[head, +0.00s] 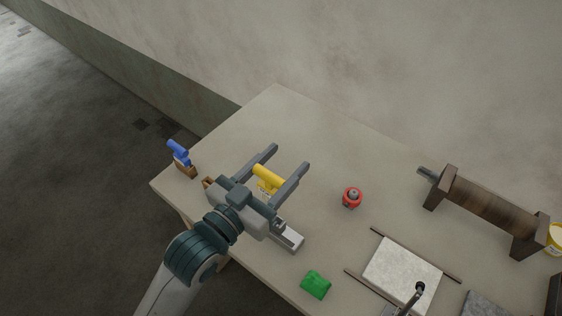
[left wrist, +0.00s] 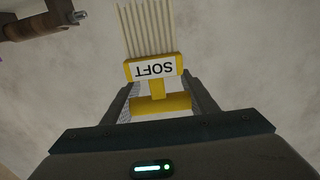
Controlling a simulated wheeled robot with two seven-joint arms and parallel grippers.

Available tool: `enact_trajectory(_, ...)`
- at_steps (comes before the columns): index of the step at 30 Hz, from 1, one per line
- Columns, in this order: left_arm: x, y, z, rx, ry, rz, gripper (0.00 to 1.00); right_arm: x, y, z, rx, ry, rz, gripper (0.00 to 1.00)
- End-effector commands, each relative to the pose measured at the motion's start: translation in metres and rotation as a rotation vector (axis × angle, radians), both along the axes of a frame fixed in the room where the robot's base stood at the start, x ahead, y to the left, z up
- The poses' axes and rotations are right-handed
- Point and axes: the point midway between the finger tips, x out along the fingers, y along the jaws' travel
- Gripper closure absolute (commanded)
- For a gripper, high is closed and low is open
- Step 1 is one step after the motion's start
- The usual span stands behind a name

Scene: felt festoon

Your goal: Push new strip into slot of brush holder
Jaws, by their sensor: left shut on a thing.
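My left gripper (head: 288,158) is over the left part of the table. Its two fingers are on either side of a yellow piece with a rounded bar (head: 268,177), and it is shut on that piece. In the left wrist view the yellow piece (left wrist: 160,104) has a white label reading SOFT, upside down. Pale parallel ridges or bristles (left wrist: 148,28) extend beyond the label. I cannot tell whether these are the strip, and no slot is clear. A blue-handled piece on a brown block (head: 180,155) stands at the table's left corner.
A grey block (head: 287,236) lies beside my left gripper. A green block (head: 316,285), a red round item (head: 352,197), a pale slab (head: 402,272) and a brown roller stand (head: 487,210) are to the right. The table's back middle is clear.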

Motion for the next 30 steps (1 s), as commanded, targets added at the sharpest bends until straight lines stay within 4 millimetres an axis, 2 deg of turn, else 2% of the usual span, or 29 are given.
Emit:
enact_trajectory(8, 0.000, 0.000, -0.009, 0.001, 0.001, 0.000, 0.69, 0.000, 0.000, -0.005, 0.000, 0.000, 0.001, 0.25)
enact_trajectory(21, 0.000, 0.000, -0.041, 0.000, 0.001, 0.000, 0.69, 0.000, 0.000, -0.023, 0.001, 0.000, 0.001, 0.25)
enact_trajectory(30, 0.000, 0.000, -0.048, -0.001, 0.001, 0.000, 0.69, 0.000, 0.001, -0.026, 0.001, 0.000, 0.001, 0.25)
